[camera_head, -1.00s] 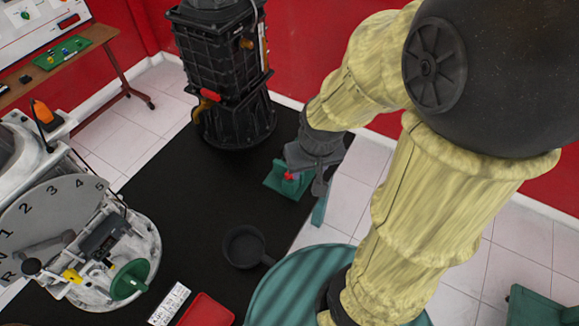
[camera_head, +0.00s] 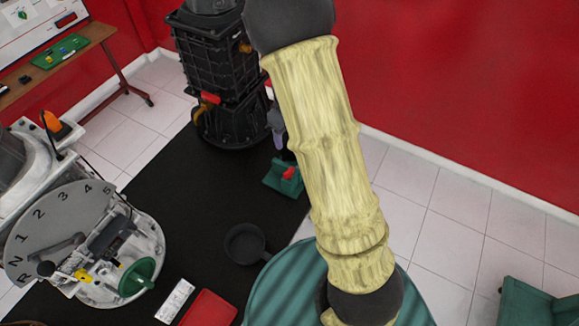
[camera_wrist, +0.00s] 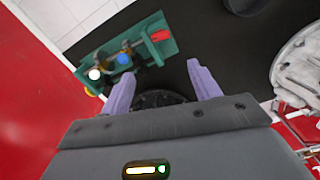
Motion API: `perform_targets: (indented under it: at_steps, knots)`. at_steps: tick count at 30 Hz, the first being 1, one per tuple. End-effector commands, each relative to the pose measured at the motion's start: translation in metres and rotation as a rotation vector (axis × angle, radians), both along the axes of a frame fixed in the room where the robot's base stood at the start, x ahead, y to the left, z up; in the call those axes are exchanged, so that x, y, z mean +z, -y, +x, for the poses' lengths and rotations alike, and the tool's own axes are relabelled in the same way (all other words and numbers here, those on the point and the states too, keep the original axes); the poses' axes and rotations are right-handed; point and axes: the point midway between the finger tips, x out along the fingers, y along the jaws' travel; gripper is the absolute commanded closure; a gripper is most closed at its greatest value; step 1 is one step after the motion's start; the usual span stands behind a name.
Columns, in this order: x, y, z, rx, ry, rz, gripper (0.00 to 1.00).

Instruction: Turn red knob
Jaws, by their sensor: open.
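A red knob (camera_head: 289,173) sits on a small green block (camera_head: 284,186) on the black mat, just left of my arm in the head view. In the wrist view the red knob (camera_wrist: 160,35) is at the upper right end of the green block (camera_wrist: 140,51), which also carries blue and white round parts. My gripper (camera_wrist: 160,72) has two pale purple fingers, spread apart with nothing between them. The red knob lies ahead of the fingertips, apart from them. In the head view my gripper (camera_head: 279,138) is partly hidden behind my arm, beyond the block.
A tall black engine housing (camera_head: 212,70) with a red part stands behind the block, close to my gripper. A dark pan-like cup (camera_head: 245,246) and a red tray (camera_head: 208,310) are on the mat. A numbered gear trainer (camera_head: 60,225) stands at left.

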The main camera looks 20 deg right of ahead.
Motion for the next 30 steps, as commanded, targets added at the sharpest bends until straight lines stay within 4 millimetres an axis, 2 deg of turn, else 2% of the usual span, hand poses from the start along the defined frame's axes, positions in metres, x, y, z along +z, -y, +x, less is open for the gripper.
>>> perform_targets:
  at_steps: [7,11,30]
  knots:
    - [-0.001,0.001,-0.001,-0.004,-0.001,0.001,0.38]
    - [-0.009,0.002,-0.001,-0.006,-0.003,0.001,0.38]
    - [-0.108,0.002,-0.002,-0.008,-0.004,0.001,0.38]
